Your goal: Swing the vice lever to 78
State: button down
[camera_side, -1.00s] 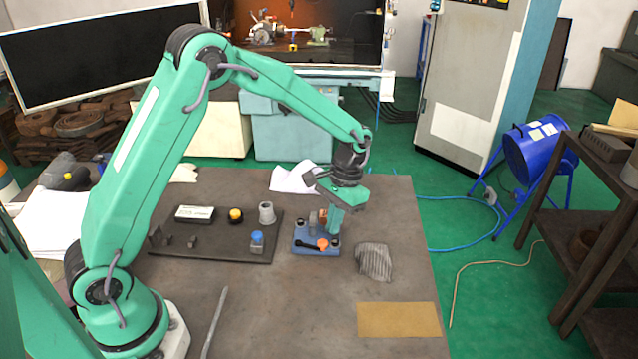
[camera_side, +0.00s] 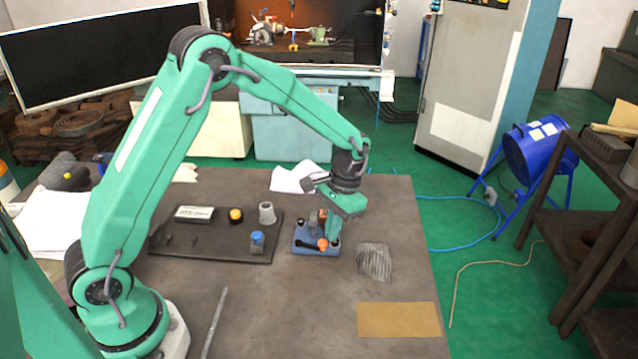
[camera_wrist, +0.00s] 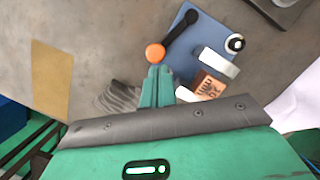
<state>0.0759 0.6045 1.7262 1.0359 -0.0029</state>
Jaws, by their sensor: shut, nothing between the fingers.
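The vice is a small blue base (camera_side: 302,247) on the table, with a grey metal jaw (camera_wrist: 219,66) and a brown block (camera_wrist: 208,86) with dark markings. Its black lever (camera_wrist: 182,34) ends in an orange knob (camera_wrist: 155,53). The knob also shows in the side view (camera_side: 322,244), at the vice's near side. My gripper (camera_side: 332,243) is shut and empty, pointing down beside the knob on its right. In the wrist view the closed fingertips (camera_wrist: 157,74) are just below the knob; whether they touch it I cannot tell. No scale reading is legible.
A dark tray (camera_side: 222,252) with a yellow-topped item, a grey cup and a blue-capped bottle stands left of the vice. A striped cloth (camera_side: 374,262) lies close on the right. A tan sheet (camera_side: 399,320) lies at front right.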

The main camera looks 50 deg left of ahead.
jog(key=shift+s+d+m, duration=0.2)
jog(key=shift+s+m, duration=0.05)
jog(key=shift+m, duration=0.55)
jog(key=shift+s, duration=0.1)
jog(key=shift+s+d+m, duration=0.3)
jog(key=shift+s+d, duration=0.15)
jog(key=s+m, duration=0.1)
jog(key=m, duration=0.1)
jog(key=shift+s+d+m, duration=0.35)
jog(key=shift+m, duration=0.05)
jog(key=shift+s+d, duration=0.2)
jog(key=shift+s, duration=0.65)
jog(key=shift+s+a, duration=0.1)
jog(key=shift+s, duration=1.05)
jog(key=shift+w+a, duration=0.15)
jog(key=shift+a, duration=0.05)
jog(key=shift+w+a, duration=0.35)
jog(key=shift+a, duration=0.05)
